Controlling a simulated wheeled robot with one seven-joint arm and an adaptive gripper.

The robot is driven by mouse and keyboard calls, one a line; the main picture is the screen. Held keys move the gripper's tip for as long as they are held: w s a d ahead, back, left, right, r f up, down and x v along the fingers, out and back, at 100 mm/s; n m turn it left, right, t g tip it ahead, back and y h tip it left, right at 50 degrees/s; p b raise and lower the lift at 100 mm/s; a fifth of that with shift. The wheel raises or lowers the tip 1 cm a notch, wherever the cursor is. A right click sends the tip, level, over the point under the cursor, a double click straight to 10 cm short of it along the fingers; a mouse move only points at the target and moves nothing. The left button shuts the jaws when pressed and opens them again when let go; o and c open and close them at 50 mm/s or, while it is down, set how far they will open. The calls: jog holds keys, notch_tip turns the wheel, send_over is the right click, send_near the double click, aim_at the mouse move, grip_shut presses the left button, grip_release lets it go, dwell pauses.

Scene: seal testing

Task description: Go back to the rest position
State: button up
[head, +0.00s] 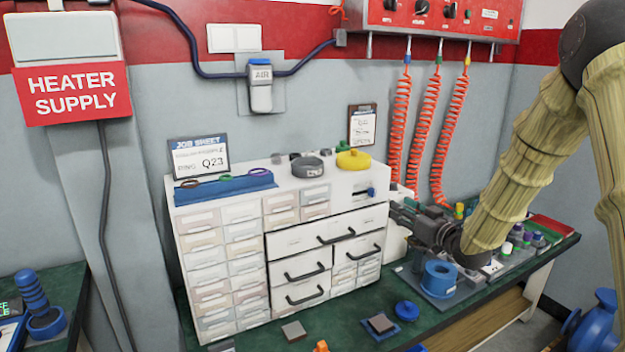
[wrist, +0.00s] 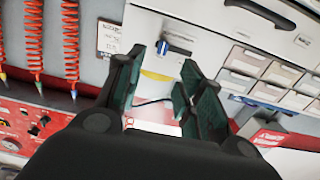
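My gripper (head: 398,212) is at the right side of the white drawer cabinet (head: 328,222), just above the green bench. My arm reaches down to it from the upper right. In the wrist view my gripper (wrist: 163,62) is open, with its two dark fingers apart and nothing held between them. A blue-handled knob or valve (wrist: 178,47) on the white cabinet shows just beyond the fingertips. The same blue part (head: 371,192) is on the cabinet's upper right in the head view, a little left of my gripper.
Red coiled hoses (head: 401,120) hang from the red wall panel (head: 440,15) behind my gripper. A blue ring-shaped part (head: 438,278) and several small bottles (head: 520,238) stand close to it on the bench. A yellow part (head: 353,159) sits on the cabinet top.

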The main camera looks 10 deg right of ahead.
jog(key=s+a+f+m+g+h+p, duration=0.1)
jog(key=s+a+f+g, duration=0.15)
jog(key=s+f, duration=0.55)
jog(key=s+a+f+m+g+h+p, duration=0.1)
jog(key=s+a+f+g+h, duration=0.2)
jog(key=f, duration=0.9)
jog(key=s+a+f+m+g+p, duration=0.1)
jog(key=s+a+f+g+p, duration=0.1)
jog(key=s+f, duration=0.65)
jog(key=s+a+f+g+p, duration=0.1)
jog(key=s+a+f+g, duration=0.1)
jog(key=s, duration=0.9)
jog(key=s+a+f+g+h+p, duration=0.1)
jog(key=s+a+f+g, duration=0.1)
jog(key=s+f+g, duration=0.2)
jog(key=s+a+f+m+g+p, duration=0.1)
jog(key=s+f, duration=0.7)
jog(key=s, duration=1.1)
jog(key=shift+s+a+g+h, duration=0.4)
jog(key=shift+a+g, duration=0.05)
jog(key=shift+g, duration=0.7)
jog(key=shift+d, duration=0.1)
